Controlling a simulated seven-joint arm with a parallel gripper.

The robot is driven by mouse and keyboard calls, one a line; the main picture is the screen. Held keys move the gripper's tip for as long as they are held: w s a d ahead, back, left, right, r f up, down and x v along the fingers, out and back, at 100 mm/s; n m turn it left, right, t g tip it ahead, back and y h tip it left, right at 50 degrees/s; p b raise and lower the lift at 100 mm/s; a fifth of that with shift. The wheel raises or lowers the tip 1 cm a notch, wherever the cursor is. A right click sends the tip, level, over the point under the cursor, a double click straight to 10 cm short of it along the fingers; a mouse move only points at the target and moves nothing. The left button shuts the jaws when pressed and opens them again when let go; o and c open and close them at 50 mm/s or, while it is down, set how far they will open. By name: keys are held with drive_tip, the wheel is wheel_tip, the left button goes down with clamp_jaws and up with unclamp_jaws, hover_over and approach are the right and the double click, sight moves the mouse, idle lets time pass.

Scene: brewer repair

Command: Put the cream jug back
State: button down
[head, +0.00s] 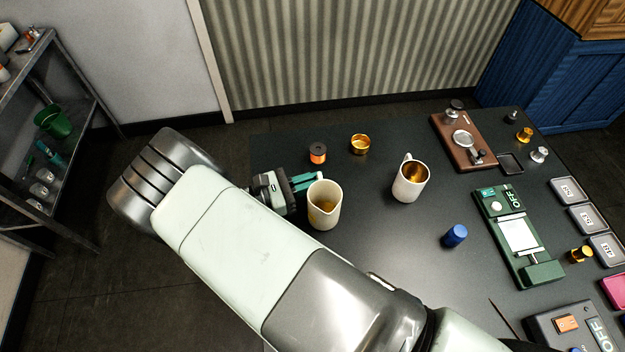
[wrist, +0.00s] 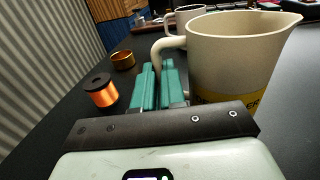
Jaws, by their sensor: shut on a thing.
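The cream jug (head: 324,206) stands upright at the left part of the black table, with a spout and something yellow-brown inside in the head view. In the wrist view the jug (wrist: 235,55) fills the right side, its handle running down between the teal fingers. My gripper (head: 309,181) reaches in from the left and is shut on that handle; the fingers also show in the wrist view (wrist: 159,85). The jug's base is hidden in the wrist view, so I cannot tell whether it touches the table.
An orange spool (head: 317,153) and a brass ring (head: 360,144) lie behind the jug. A white mug (head: 410,179) stands to its right, with a blue cylinder (head: 455,236) beyond. A green OFF device (head: 520,236) and brown board (head: 462,142) are farther right. The table between jug and mug is clear.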

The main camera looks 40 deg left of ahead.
drive_tip(key=c, duration=1.7)
unclamp_jaws()
drive_tip(key=shift+f, duration=0.1)
drive_tip(key=o, duration=0.5)
